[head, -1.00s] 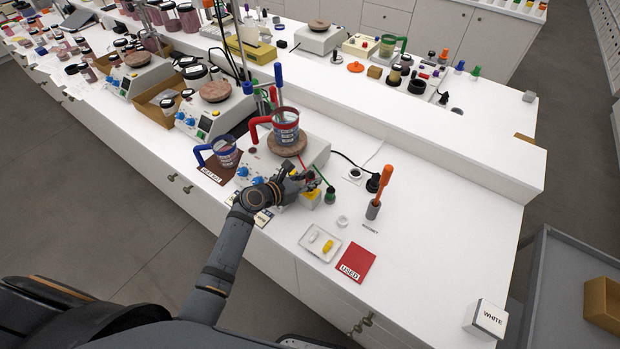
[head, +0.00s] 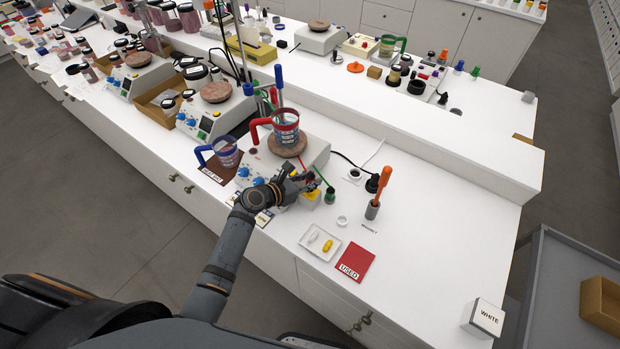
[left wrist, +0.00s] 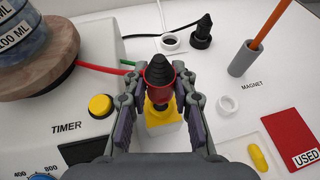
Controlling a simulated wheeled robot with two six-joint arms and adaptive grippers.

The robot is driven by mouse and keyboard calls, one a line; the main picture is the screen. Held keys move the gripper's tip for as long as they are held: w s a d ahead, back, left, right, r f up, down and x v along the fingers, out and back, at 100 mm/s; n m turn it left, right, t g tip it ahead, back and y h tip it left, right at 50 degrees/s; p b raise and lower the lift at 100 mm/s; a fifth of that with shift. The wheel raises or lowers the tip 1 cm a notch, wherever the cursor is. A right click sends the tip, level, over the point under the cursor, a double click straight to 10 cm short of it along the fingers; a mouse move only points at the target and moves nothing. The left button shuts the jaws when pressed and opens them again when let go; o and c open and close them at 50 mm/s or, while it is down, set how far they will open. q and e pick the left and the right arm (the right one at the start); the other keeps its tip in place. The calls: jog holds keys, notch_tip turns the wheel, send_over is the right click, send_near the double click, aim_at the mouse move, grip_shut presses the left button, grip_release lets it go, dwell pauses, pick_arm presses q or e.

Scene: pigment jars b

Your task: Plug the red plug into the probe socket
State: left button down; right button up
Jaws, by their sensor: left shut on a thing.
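The red plug (left wrist: 158,88), with a black ribbed conical top, stands upright between the two fingers of my left gripper (left wrist: 160,98) in the left wrist view. The gripper is shut on it. Directly below it is a yellow part on a white block (left wrist: 163,134); the plug's lower end is hidden, so I cannot tell whether it touches. In the head view my left gripper (head: 310,182) is at the front right corner of the hotplate stirrer (head: 310,155), above the yellow part (head: 311,197). I cannot pick out the probe socket with certainty. My right gripper is not in view.
A red-handled beaker (head: 286,128) stands on the stirrer, with a blue-handled one (head: 227,152) beside it.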

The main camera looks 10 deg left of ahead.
pick_arm(q)
jog(key=shift+f+b, duration=1)
jog(key=shift+f, duration=0.4)
jog(key=c, duration=1)
grip_release()
jog(key=shift+v, duration=5.95)
jog(key=shift+r, duration=0.1)
